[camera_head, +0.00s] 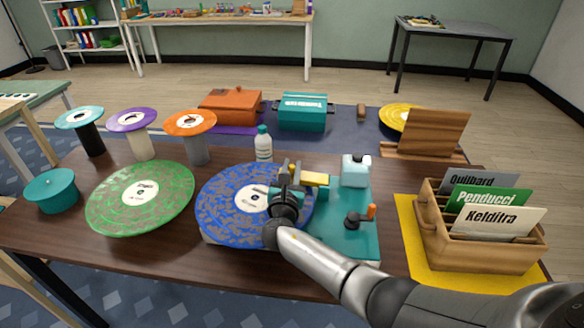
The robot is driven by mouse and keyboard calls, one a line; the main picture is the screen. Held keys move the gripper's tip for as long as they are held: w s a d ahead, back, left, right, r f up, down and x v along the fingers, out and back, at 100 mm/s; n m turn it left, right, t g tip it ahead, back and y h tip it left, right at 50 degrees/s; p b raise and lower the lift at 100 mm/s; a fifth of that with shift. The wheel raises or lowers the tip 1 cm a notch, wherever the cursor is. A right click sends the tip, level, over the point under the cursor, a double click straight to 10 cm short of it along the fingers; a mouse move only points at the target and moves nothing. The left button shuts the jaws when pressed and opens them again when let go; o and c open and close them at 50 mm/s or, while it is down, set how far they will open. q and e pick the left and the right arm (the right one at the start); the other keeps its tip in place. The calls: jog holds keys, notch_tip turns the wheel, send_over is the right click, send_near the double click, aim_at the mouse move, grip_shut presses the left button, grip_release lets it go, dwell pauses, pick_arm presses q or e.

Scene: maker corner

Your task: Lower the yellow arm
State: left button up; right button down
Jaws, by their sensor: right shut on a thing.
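The teal turntable (349,240) stands near the front middle of the brown table with a blue speckled record (232,199) on it. The yellow arm (316,180) shows as a short yellow piece at the record's right edge, beside my right gripper. My right gripper (290,180) comes in from the lower right over the record and is shut on the yellow arm. The gripper hides most of the arm, so whether its tip touches the record cannot be told. My left gripper is out of view.
A white-and-teal block (355,171) and an orange-tipped lever (371,212) sit on the turntable's right side. A bottle (263,144) stands behind it. A green record (141,197) lies left, a wooden sleeve crate (482,253) right.

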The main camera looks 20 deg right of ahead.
jog(key=c, duration=0.8)
grip_release()
jog(key=shift+o, duration=0.2)
jog(key=shift+s+a, duration=0.2)
jog(key=shift+s, duration=0.1)
jog(key=p+v, duration=0.3)
jog(key=v, duration=1.1)
jog(key=shift+s+a, duration=0.2)
